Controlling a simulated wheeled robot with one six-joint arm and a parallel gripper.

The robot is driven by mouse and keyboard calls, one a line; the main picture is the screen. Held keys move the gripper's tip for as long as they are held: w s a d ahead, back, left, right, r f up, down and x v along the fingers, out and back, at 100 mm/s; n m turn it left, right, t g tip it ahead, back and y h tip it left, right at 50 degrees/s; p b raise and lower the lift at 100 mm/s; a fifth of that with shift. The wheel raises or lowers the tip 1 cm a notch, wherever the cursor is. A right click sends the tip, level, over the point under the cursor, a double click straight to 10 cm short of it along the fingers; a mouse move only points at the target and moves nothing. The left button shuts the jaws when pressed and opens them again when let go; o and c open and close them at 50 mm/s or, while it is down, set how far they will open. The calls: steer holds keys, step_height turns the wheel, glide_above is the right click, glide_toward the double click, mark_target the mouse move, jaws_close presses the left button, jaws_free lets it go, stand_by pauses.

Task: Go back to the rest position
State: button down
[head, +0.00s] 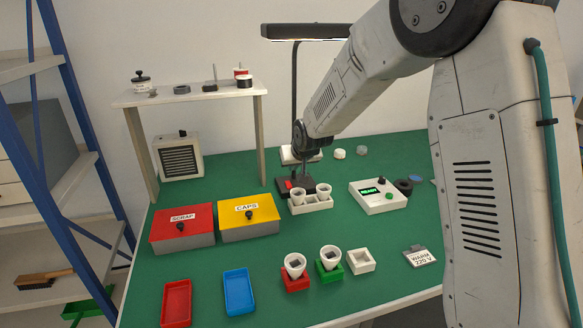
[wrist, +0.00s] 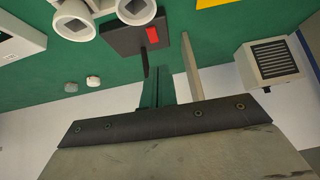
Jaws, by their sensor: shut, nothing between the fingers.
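My gripper (head: 303,150) hangs at the end of my raised arm in the head view, above the back middle of the green table, in line with the lamp pole. Its fingers are small and partly hidden there. In the wrist view my gripper (wrist: 163,82) reaches up from the grey body at the bottom edge. It is shut and holds nothing. No marker of a rest position shows.
Below stand a lamp base (wrist: 125,40), a white cup holder (head: 312,207) with two cups and a READY unit (head: 378,196). SCRAP (head: 183,239) and CAPS (head: 249,229) boxes stand left. A lamp head (head: 305,32) overhangs.

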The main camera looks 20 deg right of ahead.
steer(key=shift+s, duration=0.2)
steer(key=s+f+g, duration=0.3)
steer(key=s, duration=0.3)
steer(key=s+d+r+g, duration=0.1)
steer(key=s+r, duration=0.4)
steer(key=s, duration=0.9)
steer(key=s+d+r+g, duration=0.1)
steer(key=s+r, duration=0.4)
steer(key=s, duration=0.9)
steer(key=s+d+r+g, duration=0.1)
steer(key=s+d+r, duration=0.2)
steer(key=s, duration=1.1)
steer(key=shift+d+r+g+h, duration=0.25)
steer(key=shift+r+g+h, duration=0.05)
steer(key=shift+r, duration=1.1)
